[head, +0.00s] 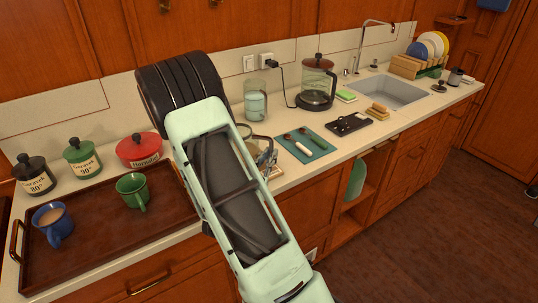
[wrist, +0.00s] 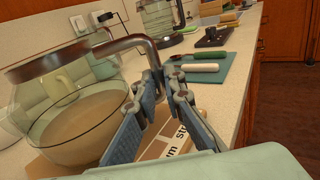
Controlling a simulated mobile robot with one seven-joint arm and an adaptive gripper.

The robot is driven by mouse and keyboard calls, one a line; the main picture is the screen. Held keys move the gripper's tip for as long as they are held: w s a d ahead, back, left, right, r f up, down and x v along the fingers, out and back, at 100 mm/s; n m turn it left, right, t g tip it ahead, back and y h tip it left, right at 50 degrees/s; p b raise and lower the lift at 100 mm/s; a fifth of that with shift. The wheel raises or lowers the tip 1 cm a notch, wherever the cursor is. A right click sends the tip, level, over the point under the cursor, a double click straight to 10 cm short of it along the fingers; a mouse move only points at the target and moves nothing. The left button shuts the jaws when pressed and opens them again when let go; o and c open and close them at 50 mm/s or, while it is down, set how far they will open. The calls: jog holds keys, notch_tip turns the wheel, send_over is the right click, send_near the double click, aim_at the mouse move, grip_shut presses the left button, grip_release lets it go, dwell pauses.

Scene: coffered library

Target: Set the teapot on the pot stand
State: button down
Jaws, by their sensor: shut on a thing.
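The glass teapot (wrist: 75,125) with a dark metal rim fills the left of the wrist view and holds brownish liquid. My gripper (wrist: 163,80) has its blue fingers closed around the teapot's dark curved handle (wrist: 125,43). In the head view my gripper (head: 267,156) is beside the counter's front edge, and my arm hides most of the teapot. A flat tan piece (wrist: 190,121) with a white printed label lies below the fingers and teapot. I cannot tell whether it is the pot stand, or whether the teapot touches it.
A brown tray (head: 90,255) with a blue mug (head: 52,222) and green mug (head: 132,191) is at left, near several canisters. A teal mat (head: 306,145) with utensils, a glass kettle (head: 317,80) and a sink (head: 388,90) are to the right.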

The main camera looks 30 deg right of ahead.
jog(key=shift+f+b, duration=0.65)
jog(key=shift+f, duration=0.05)
dwell(1.4)
jog(key=c, duration=2)
grip_release()
jog(key=shift+o, duration=0.2)
